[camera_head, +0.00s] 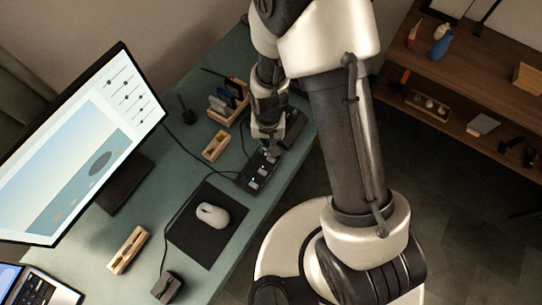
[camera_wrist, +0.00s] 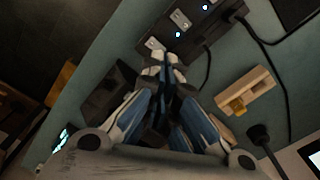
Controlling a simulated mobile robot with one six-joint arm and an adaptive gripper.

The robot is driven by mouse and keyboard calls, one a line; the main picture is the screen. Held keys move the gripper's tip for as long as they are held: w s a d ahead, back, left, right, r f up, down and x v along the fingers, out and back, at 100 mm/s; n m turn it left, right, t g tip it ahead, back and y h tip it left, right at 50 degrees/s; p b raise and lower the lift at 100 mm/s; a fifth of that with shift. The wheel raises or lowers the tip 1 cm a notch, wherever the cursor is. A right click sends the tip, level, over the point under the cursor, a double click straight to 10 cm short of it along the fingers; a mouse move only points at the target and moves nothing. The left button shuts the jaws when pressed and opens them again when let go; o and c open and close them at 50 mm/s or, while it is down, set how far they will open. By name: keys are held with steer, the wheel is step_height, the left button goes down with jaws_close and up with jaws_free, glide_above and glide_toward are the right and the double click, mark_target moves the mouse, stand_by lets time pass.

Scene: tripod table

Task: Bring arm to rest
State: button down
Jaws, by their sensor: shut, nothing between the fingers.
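My arm reaches from my base over the right end of the green desk (camera_head: 110,235). My gripper (camera_head: 270,152) points down at a black box with small blue lights (camera_head: 255,178). In the wrist view my gripper (camera_wrist: 163,58) has its fingertips together and empty, beside the near end of the same black box (camera_wrist: 200,25). I cannot tell whether the fingertips touch it.
A wooden holder with small items (camera_head: 228,103) and a wooden block (camera_head: 215,146) stand close to my gripper. A mouse (camera_head: 212,214) lies on a black pad (camera_head: 190,238). A monitor (camera_head: 85,150) stands left. A wooden shelf (camera_head: 470,85) is at the right.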

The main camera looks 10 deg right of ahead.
stand_by(0.4)
steer(key=d+r+t, duration=0.1)
steer(key=d+r, duration=0.2)
steer(key=r, duration=0.7)
steer(key=d+r+t, duration=0.1)
steer(key=d+r, duration=0.1)
steer(key=r, duration=0.8)
steer(key=s+d+r+t, duration=0.1)
steer(key=s+d+r, duration=0.2)
steer(key=s+r, duration=0.3)
steer(key=s+d+r+n+t, duration=0.1)
steer(key=s+d+r, duration=0.2)
steer(key=s+r, duration=0.4)
steer(key=shift+s+n+t, duration=0.25)
steer(key=shift+n+t, duration=0.05)
